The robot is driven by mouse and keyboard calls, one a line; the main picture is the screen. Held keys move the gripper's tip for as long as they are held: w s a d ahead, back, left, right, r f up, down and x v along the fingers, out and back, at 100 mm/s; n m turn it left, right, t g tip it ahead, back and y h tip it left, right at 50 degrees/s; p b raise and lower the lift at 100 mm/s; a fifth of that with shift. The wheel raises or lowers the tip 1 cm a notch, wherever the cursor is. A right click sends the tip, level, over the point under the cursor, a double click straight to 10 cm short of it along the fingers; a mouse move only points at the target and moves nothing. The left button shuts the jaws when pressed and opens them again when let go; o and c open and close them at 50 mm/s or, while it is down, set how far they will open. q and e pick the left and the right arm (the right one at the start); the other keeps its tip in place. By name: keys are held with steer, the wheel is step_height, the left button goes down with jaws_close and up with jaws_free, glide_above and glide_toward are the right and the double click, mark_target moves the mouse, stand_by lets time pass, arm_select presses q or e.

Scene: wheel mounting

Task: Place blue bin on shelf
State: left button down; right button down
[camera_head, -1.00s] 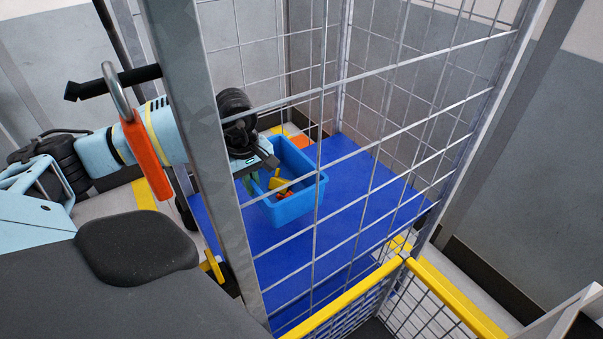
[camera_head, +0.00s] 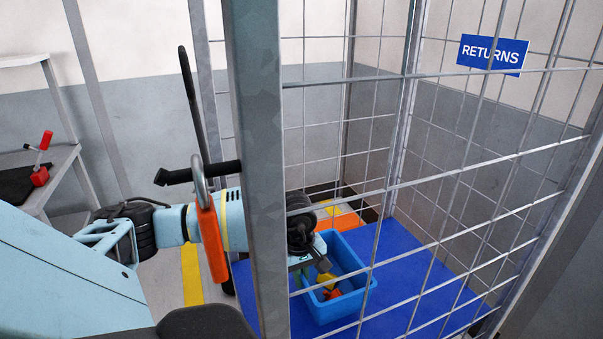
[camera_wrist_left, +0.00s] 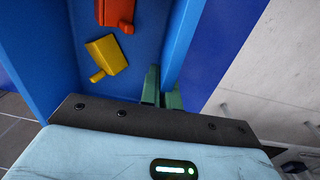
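The blue bin (camera_head: 357,300) is inside the wire cage, over the flat blue surface (camera_head: 415,275); I cannot tell whether it rests on it or hangs just above. It holds a yellow piece and an orange-red piece, which also show in the left wrist view, yellow (camera_wrist_left: 105,57) and orange-red (camera_wrist_left: 116,13). My left gripper (camera_head: 308,270) reaches in behind the grey post to the bin's left side. In the left wrist view its green fingers (camera_wrist_left: 162,88) are close together on the bin's wall (camera_wrist_left: 182,45). My right gripper is not in view.
A grey post (camera_head: 258,150) and wire mesh (camera_head: 440,170) stand between the camera and the bin. A blue RETURNS sign (camera_head: 491,54) hangs at the back right. A grey table (camera_head: 60,165) with a red-handled tool (camera_head: 40,172) is at the left.

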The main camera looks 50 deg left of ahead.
arm_select(q)
steer(key=shift+f, duration=2.3)
steer(key=shift+f, duration=0.1)
steer(key=c, duration=1.6)
jaws_free()
steer(key=shift+c, duration=0.2)
step_height(320, 180, up, 12)
steer(key=shift+s, duration=0.25)
steer(key=shift+s, duration=0.1)
